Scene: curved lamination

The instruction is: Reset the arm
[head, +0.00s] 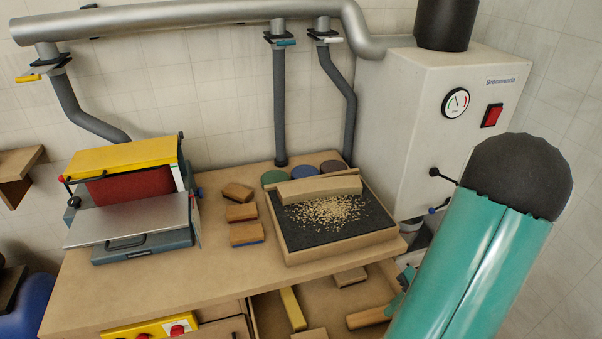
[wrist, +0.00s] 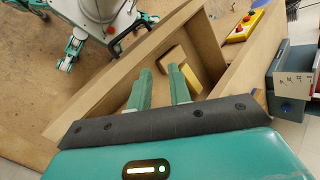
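My arm (head: 475,265) is teal with a dark rounded joint and reaches down at the right of the head view. In the wrist view my gripper (wrist: 159,72) has two teal fingers, apart with nothing between them. They point into an open wooden drawer (wrist: 205,35). A wooden block with a yellowish side (wrist: 180,65) lies in the drawer just beyond the fingertips. In the head view the gripper is mostly hidden behind the arm, at the right side of the drawer.
The workbench (head: 190,275) carries a drum sander (head: 130,195), several sanding blocks (head: 240,212) and a tray (head: 345,247) with a curved wooden piece (head: 320,188) and shavings. A dust collector (head: 430,120) stands behind. The drawer holds several wooden pieces (head: 292,308).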

